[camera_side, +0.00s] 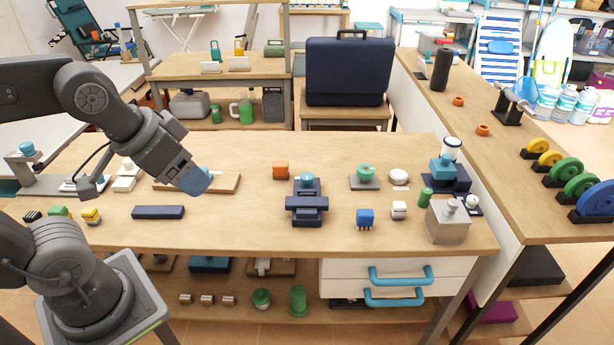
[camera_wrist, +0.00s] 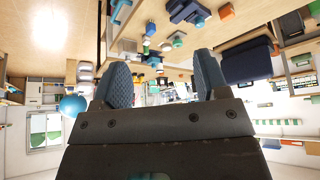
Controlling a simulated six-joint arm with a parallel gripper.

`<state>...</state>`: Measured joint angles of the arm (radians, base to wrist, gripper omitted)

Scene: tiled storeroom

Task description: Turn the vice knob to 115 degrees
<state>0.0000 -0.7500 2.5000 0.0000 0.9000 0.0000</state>
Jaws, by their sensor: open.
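The vice (camera_side: 307,208) is a dark blue block-like body standing on the bench, left of its centre-right group of small parts. A round teal knob (camera_side: 307,178) sits at its back end. In the wrist view the vice (camera_wrist: 182,9) shows at the top edge, partly cut off, with what looks like its teal knob (camera_wrist: 198,21). My gripper (camera_side: 196,181) is left of the vice, above the bench and apart from it. In the wrist view my gripper (camera_wrist: 164,78) has its two blue fingers spread with nothing between them. The knob's angle cannot be read.
An orange block (camera_side: 281,170) stands just behind-left of the vice. A green knob on a grey plate (camera_side: 364,182) and a blue block (camera_side: 365,218) stand to its right. A dark blue bar (camera_side: 158,212) lies to the left. Bare bench (camera_side: 240,218) lies between bar and vice.

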